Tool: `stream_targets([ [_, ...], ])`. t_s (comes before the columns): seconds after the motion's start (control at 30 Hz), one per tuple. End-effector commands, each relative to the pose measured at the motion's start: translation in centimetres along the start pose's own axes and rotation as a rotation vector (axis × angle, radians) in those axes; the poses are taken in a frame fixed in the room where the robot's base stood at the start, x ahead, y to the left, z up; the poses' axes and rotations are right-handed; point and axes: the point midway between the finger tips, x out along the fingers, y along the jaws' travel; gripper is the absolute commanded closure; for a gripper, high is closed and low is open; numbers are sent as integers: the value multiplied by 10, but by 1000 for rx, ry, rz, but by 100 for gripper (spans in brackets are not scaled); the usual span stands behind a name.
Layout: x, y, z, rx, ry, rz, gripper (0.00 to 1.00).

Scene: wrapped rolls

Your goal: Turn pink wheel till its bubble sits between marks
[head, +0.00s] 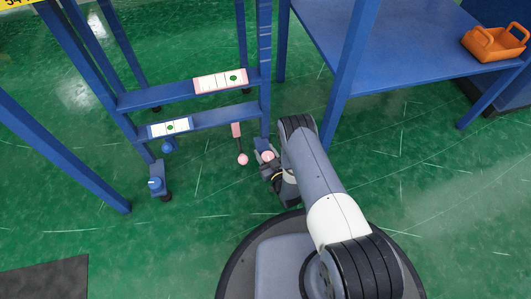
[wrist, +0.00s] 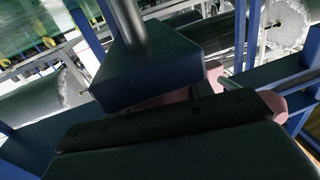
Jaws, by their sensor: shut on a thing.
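The pink wheel (head: 268,156) is at the foot of the right leg of the blue frame. My gripper (head: 267,161) is at this wheel, shut on it. In the wrist view my gripper (wrist: 165,101) has its two dark jaws close together, with pink of the wheel (wrist: 180,97) between them; most of it is hidden. The pink-edged level (head: 208,84) lies on the upper rail. Its green bubble (head: 233,78) sits right of the level's middle; the marks are too small to read exactly.
A blue wheel (head: 156,184) is at the left foot. A pink ball (head: 242,159) hangs left of my gripper. An orange basket (head: 495,45) stands on the blue table (head: 410,50) at right.

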Motion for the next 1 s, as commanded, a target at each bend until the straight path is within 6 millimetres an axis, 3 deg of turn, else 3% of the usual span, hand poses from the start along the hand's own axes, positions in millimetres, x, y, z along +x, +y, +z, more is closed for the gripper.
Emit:
stream_targets([
  [0.37,0,1,0,1,2,190,75],
  [1.0,-4,11,-1,5,4,753,75],
])
